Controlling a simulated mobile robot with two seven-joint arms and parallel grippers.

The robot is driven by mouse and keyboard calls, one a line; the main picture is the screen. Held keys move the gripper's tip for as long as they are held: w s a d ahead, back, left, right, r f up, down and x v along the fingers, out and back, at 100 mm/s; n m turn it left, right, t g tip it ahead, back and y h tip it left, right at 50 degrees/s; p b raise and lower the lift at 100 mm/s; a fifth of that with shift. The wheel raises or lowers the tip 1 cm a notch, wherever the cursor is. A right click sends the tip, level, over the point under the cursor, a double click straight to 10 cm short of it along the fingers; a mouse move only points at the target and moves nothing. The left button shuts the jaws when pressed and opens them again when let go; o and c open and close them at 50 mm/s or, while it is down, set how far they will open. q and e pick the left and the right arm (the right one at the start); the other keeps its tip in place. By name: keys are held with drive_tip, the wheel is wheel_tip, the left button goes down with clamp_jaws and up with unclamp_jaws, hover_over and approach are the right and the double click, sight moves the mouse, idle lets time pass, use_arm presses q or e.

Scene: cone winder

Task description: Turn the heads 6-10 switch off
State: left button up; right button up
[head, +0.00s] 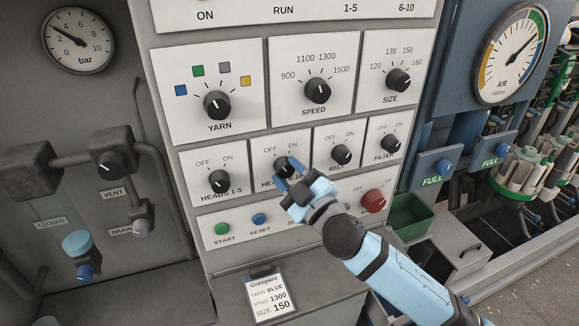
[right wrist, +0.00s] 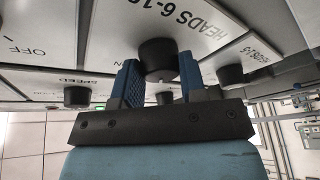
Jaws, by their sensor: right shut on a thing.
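The heads 6-10 switch (head: 284,166) is a black round knob on a white plate, with OFF and ON marked above it. My right gripper (head: 284,180) reaches it from the lower right, covering part of its label. In the right wrist view the same knob (right wrist: 157,58) sits between the two blue fingers of my right gripper (right wrist: 160,82), which is shut on it. I cannot tell which way the knob's pointer faces. My left gripper is not in view.
Close by are the heads 1-5 knob (head: 219,181) on the left and the belt knob (head: 341,154) on the right. Below are a green start button (head: 222,229), a blue reset button (head: 260,220) and a red knob (head: 373,201). An order card (head: 270,296) hangs underneath.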

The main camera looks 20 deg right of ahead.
idle(0.5)
drive_tip(key=o, duration=0.9)
drive_tip(key=shift+s+d+f, duration=0.1)
drive_tip(key=shift+s+f, duration=0.15)
drive_tip(key=shift+s, duration=0.05)
drive_tip(key=b+v, duration=0.4)
drive_tip(key=v, duration=0.9)
drive_tip(key=shift+s+r, duration=0.15)
drive_tip(key=shift+d, duration=0.1)
